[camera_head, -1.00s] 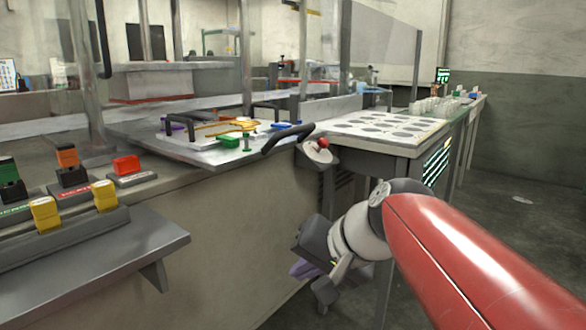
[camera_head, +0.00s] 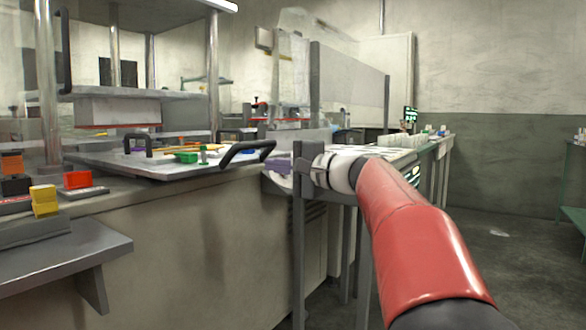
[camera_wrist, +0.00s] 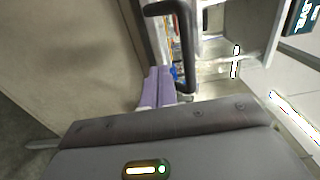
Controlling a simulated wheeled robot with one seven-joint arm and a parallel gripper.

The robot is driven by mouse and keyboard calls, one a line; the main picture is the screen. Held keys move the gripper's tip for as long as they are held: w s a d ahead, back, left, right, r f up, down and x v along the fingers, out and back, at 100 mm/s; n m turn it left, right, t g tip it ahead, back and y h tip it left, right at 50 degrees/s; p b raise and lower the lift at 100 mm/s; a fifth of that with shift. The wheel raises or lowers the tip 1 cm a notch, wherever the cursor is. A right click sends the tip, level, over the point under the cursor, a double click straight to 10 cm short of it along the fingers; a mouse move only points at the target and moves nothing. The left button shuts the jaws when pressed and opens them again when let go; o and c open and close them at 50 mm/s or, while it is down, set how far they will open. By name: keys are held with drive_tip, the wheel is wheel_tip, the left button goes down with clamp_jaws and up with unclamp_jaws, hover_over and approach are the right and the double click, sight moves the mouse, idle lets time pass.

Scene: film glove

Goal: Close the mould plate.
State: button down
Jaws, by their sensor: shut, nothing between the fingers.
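The mould plate (camera_head: 125,168) is a flat grey slab that sticks out from the press at the left in the head view. A black bar handle (camera_head: 247,152) stands out at its right end; in the wrist view the black handle (camera_wrist: 187,50) curves down from the top. My gripper (camera_head: 279,166) has purple fingers and is at the right of the handle, slightly lower in the picture. In the wrist view its fingers (camera_wrist: 158,73) are together and empty, just left of the handle. I cannot tell whether they touch it.
Red, yellow and black switch blocks (camera_head: 45,198) sit on a ledge at the left. Small tools and a green piece (camera_head: 187,157) lie on the plate. A side table (camera_head: 350,160) stands behind my arm.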

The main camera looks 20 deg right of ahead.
sight(242, 161)
drive_tip(key=x, duration=0.7)
drive_tip(key=shift+s, duration=0.1)
drive_tip(key=shift+p, duration=0.3)
drive_tip(key=p+x, duration=0.8)
drive_tip(key=x, duration=0.9)
drive_tip(key=shift+w+a+r, duration=0.1)
drive_tip(key=shift+w+a, duration=0.15)
drive_tip(key=shift+w, duration=0.05)
drive_tip(key=shift+w+a+p, duration=0.35)
drive_tip(key=shift+w+p, duration=0.1)
drive_tip(key=shift+w, duration=0.1)
